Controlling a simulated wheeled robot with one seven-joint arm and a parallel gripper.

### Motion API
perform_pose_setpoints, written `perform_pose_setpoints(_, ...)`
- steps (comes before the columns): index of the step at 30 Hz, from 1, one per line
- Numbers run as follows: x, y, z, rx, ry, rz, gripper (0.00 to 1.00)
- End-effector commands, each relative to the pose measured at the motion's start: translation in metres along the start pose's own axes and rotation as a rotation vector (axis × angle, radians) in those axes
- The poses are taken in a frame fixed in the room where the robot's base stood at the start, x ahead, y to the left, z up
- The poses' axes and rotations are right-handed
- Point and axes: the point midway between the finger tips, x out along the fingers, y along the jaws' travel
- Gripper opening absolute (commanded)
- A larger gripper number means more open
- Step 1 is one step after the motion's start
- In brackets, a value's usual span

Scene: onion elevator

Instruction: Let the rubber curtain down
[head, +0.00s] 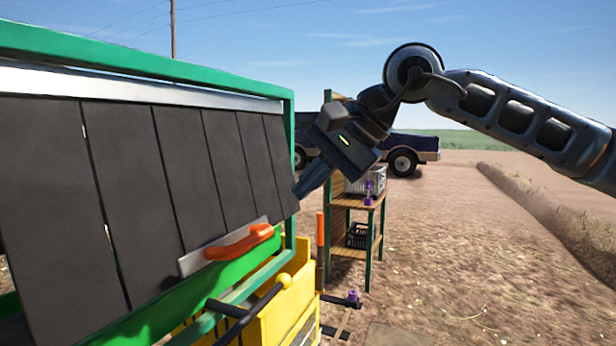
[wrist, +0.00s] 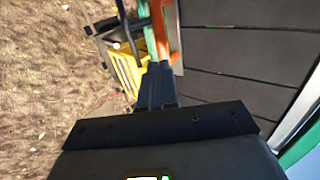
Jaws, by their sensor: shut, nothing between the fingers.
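The rubber curtain (head: 125,170) is a row of wide black strips hanging from a pale metal rail (head: 140,90) below a green beam. The strips slope across the left of the head view, and they also fill the right of the wrist view (wrist: 235,50). My gripper (head: 299,190) is by the curtain's right end, its fingers shut and pointing down-left. In the wrist view the shut fingers (wrist: 159,68) show with nothing between them. Whether they touch the last strip I cannot tell.
An orange handle with a metal plate (head: 225,248) lies at the curtain's lower edge. A shelf with crates (head: 353,202) stands behind my gripper. Open dirt lies right.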

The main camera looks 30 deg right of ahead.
Motion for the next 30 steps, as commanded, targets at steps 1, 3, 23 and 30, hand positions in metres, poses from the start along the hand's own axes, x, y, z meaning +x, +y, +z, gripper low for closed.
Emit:
perform_pose_setpoints(1, 0.01, -0.001, 0.0, 0.001, -0.003, 0.0, 0.0)
perform_pose_setpoints(3, 0.024, -0.001, 0.001, 0.001, -0.003, 0.0, 0.0)
perform_pose_setpoints(23, 0.108, -0.001, 0.0, 0.0, 0.0, -0.001, 0.0)
perform_pose_setpoints(30, 0.108, 0.0, 0.0, 0.0, 0.0, -0.001, 0.0)
